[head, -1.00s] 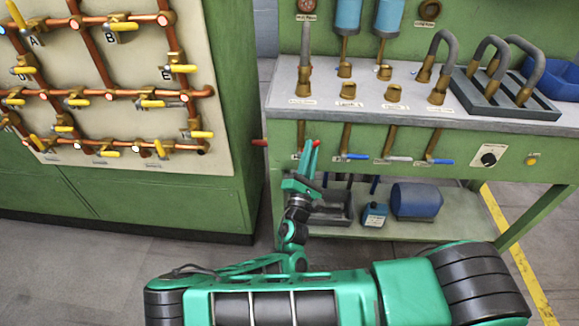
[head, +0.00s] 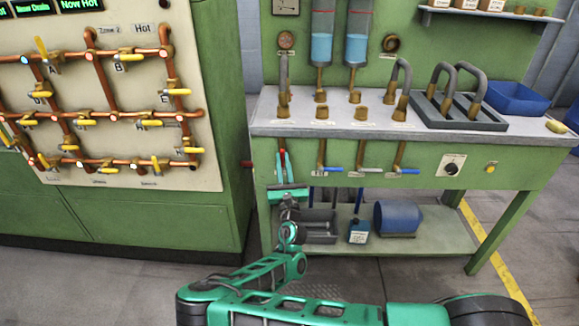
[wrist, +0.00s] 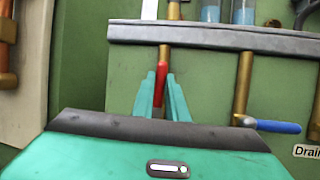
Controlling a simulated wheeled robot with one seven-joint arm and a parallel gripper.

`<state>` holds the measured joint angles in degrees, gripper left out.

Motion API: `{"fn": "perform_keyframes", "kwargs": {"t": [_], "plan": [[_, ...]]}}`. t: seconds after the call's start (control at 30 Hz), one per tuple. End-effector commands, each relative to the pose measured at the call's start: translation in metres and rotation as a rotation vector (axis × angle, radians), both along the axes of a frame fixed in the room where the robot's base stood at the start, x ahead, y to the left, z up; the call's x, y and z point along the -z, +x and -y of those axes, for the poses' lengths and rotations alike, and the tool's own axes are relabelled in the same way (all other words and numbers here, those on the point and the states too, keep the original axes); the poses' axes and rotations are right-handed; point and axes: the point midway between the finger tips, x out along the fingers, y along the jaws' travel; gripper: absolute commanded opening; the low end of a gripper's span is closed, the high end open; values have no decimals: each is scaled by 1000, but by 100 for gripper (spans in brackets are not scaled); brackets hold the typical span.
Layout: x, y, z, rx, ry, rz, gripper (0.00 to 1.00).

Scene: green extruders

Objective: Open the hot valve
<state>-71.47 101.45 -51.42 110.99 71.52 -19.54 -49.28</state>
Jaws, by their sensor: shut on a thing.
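The red valve handle (wrist: 162,76) sits on the leftmost brass pipe (wrist: 165,30) under the bench's front edge. I take it as the hot valve; its label is not seen. In the wrist view the handle stands nearly upright, in line with the pipe. My gripper (wrist: 161,92) is shut on the handle, with one teal finger on each side. In the head view my gripper (head: 283,168) is in front of the bench's left end, and the fingers partly hide the handle.
Blue-handled valves (head: 405,171) lie level on pipes to the right. The green bench (head: 470,150) has a lower shelf with a blue drum (head: 397,218). A green cabinet with a pipe panel (head: 205,90) stands close on the left. A small red end (head: 246,164) shows beside the cabinet.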

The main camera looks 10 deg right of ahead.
Motion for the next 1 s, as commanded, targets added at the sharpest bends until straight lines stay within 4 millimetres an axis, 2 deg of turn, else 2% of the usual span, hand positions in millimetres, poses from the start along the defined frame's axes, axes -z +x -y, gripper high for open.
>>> {"fn": "perform_keyframes", "kwargs": {"t": [0.63, 0.67, 0.73, 1.0], "plan": [[-1, 2, -10, -5, -49, -10, 0], [-1, 2, -10, -5, -49, -10, 15], [-1, 2, -11, -6, -49, -10, 32], [-1, 1, -13, -9, -49, -9, 32]]}}
